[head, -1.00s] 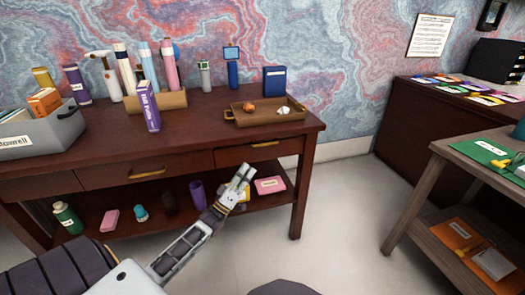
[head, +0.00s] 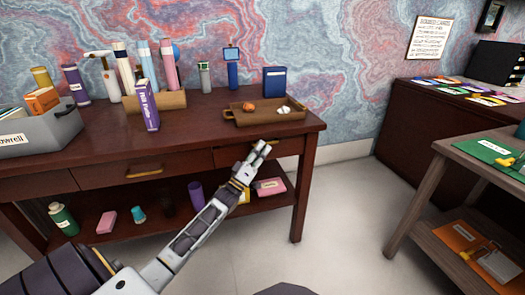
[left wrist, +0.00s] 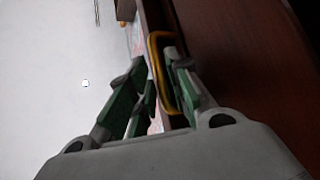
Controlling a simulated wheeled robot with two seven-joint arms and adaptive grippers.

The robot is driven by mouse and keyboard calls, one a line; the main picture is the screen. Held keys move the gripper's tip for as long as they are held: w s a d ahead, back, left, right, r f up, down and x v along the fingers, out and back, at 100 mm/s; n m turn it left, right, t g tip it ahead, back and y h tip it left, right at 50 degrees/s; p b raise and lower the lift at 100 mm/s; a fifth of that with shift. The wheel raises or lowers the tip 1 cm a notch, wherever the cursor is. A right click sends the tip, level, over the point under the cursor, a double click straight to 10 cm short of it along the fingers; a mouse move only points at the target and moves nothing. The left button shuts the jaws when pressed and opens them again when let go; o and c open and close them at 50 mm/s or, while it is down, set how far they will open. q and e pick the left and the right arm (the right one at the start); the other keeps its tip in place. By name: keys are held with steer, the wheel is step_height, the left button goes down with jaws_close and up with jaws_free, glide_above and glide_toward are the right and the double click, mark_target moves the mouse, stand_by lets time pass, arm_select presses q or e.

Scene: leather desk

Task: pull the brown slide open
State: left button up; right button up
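The brown slide appears to be the right-hand drawer (head: 289,147) of the dark brown desk, shut flush in its front. Its brass handle is mostly hidden behind my gripper in the head view. In the left wrist view the yellow handle (left wrist: 155,58) is a loop standing off the brown front. My left gripper (head: 262,148) is at this handle, and it also shows in the left wrist view (left wrist: 157,85). Its fingers are apart, with the right finger overlapping the handle loop. I cannot tell whether they touch it. My right gripper is out of view.
A brown tray (head: 240,118) with small items sits on the desk above the drawer. Another drawer handle (head: 145,171) is to the left. A pink box (head: 270,187) is on the lower shelf. Open floor (head: 345,215) lies between the desk and the grey-brown table (head: 450,150).

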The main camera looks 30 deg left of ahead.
arm_select(q)
steer(key=shift+w+r, duration=0.25)
steer(key=shift+w, duration=0.05)
jaws_close()
stand_by(0.3)
